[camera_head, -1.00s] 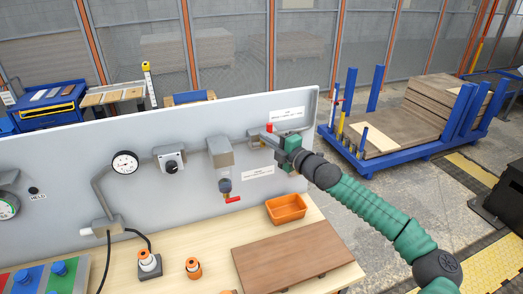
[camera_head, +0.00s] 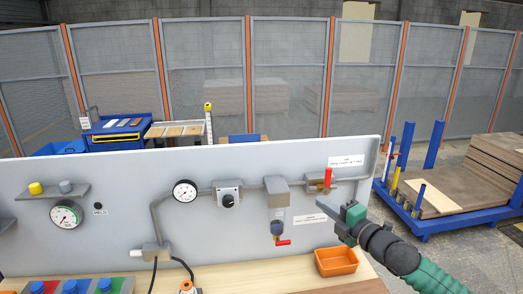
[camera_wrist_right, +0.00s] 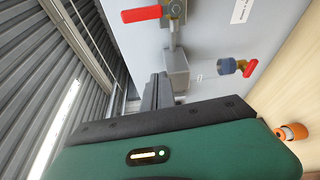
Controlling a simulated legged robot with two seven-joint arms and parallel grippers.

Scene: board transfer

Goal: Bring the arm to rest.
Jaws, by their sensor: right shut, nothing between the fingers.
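My right gripper (camera_head: 323,206) reaches in from the right in the head view, in front of the grey panel (camera_head: 130,200). Its jaws are shut and hold nothing. Its tip is below and near the upright red valve handle (camera_head: 328,178) on the pipe. In the right wrist view the shut dark fingers (camera_wrist_right: 158,92) point toward the panel, with the red handle (camera_wrist_right: 142,13) beyond them. The exact gap to the panel cannot be told. My left gripper is not in view.
An orange bin (camera_head: 336,262) sits on the wooden bench below my right gripper. A second red handle (camera_head: 283,242) hangs under a grey box on the panel, to the left. A blue rack (camera_head: 424,228) with boards stands on the floor at right.

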